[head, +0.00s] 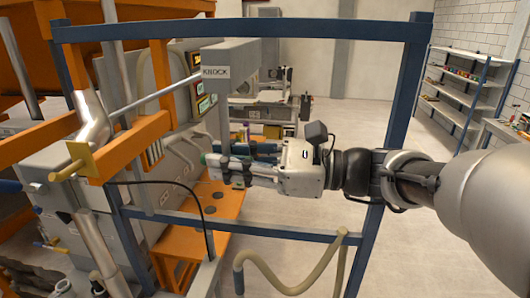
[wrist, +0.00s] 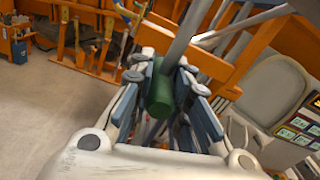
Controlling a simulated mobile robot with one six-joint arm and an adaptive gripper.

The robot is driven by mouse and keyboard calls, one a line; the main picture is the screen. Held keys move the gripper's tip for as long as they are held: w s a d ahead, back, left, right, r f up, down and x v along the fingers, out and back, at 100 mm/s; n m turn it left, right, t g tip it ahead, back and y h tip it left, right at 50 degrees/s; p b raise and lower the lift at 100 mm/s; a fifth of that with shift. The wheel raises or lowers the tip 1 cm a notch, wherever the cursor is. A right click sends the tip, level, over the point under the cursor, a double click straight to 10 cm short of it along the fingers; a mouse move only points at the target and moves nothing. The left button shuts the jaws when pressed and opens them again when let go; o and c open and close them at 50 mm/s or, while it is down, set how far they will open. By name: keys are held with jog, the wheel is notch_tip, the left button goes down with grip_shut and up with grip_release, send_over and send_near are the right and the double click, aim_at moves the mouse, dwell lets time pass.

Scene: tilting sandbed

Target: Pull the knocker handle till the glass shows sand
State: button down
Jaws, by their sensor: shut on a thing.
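The knocker is a grey box labelled KNOCK (head: 228,64) in the head view, with a grey bar (head: 218,122) hanging down from it. At the lower end is the green handle grip (wrist: 160,88), seen in the wrist view between the fingers. My gripper (head: 224,166) comes in from the right and is shut on the green grip. In the wrist view my gripper (wrist: 162,92) has a blue-grey finger on each side of the grip. I cannot make out the sand glass for certain in either view.
A blue frame (head: 396,120) stands around my arm, with a crossbar below it. An orange bench (head: 228,208) with dark round spots lies under the gripper. A beige hose (head: 292,288) loops low in front. Orange machine beams (head: 160,75) stand at left.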

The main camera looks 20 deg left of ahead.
notch_tip(320, 180, down, 4)
jog(key=shift+f+b, duration=0.25)
jog(key=shift+b, duration=0.65)
jog(key=c, duration=1.5)
grip_release()
jog(key=shift+r, duration=0.1)
jog(key=shift+d, duration=0.1)
jog(key=d, duration=0.8)
jog(key=w+d, duration=0.1)
jog(key=d, duration=0.2)
jog(key=shift+w+d, duration=0.1)
jog(key=shift+d, duration=0.3)
